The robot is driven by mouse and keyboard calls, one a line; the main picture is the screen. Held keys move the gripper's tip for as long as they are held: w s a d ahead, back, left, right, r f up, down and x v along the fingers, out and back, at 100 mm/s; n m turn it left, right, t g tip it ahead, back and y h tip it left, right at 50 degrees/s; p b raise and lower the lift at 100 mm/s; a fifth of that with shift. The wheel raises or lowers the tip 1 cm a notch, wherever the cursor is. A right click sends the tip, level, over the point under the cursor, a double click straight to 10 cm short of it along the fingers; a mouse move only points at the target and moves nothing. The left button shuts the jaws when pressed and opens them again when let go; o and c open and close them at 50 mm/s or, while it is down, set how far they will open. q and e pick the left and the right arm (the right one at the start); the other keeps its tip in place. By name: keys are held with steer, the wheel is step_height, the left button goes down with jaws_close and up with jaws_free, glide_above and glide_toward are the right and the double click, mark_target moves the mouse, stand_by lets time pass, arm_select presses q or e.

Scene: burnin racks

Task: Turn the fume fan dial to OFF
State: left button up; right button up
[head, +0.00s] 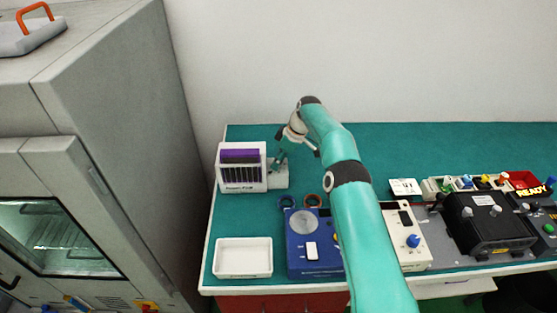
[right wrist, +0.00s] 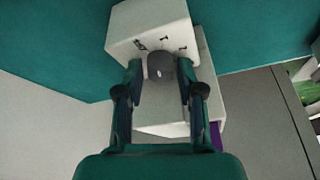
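The fume fan (head: 241,185) is a white box with dark front slats and a purple top, at the left of the bench in the head view. A small white block (head: 279,178) stands against its right side. In the right wrist view the dark grey dial (right wrist: 160,66) sits on a white housing (right wrist: 150,22) with small dark marks beside it, too small to read. My right gripper (head: 279,159) is over the block. In the wrist view its fingers are open, one on each side of the dial, with narrow gaps showing. My left gripper is out of view.
A white tray (head: 243,270) and a blue device (head: 299,262) with a round plate stand in front. Black boxes (head: 488,235) and a row of small coloured parts are at the right. A tall grey cabinet (head: 120,110) stands left. The back of the bench is clear.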

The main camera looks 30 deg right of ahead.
steer(key=v, duration=0.7)
steer(key=shift+r, duration=0.15)
steer(key=shift+s+d, duration=0.1)
steer(key=shift+s, duration=0.05)
